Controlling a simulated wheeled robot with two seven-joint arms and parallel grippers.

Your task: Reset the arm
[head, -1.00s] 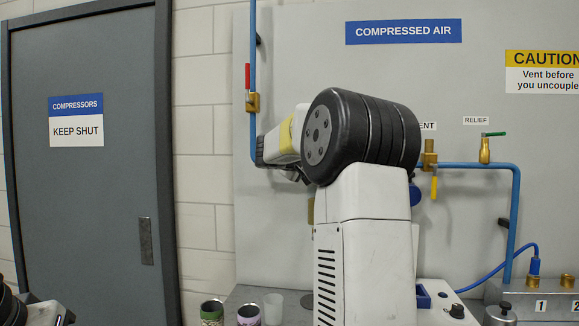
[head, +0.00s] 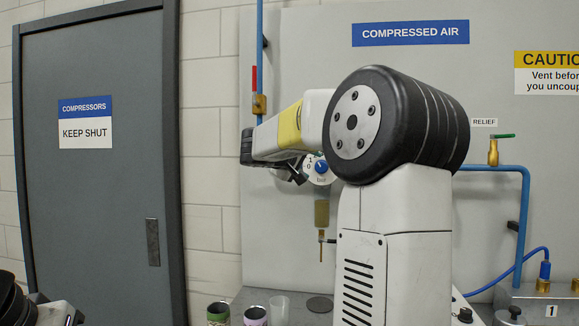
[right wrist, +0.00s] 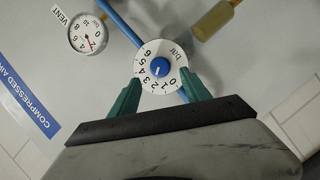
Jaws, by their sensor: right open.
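My right gripper (head: 297,172) is at the end of my right arm, in front of the grey panel. In the right wrist view its two green fingers (right wrist: 160,92) are apart, with nothing between them. A white numbered dial with a blue knob (right wrist: 160,67) shows just beyond the fingertips, and no grip on it shows. In the head view the dial (head: 321,168) is partly hidden behind the gripper. A piece of my left arm shows at the bottom left corner, but its gripper is out of view.
A pressure gauge (right wrist: 87,36) and a brass cylinder (right wrist: 214,20) flank the dial. Blue pipe (head: 525,220) and a relief valve (head: 493,150) are on the panel at right. Cups (head: 255,315) and a clear cup (head: 279,308) stand below. A grey door (head: 100,180) is at left.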

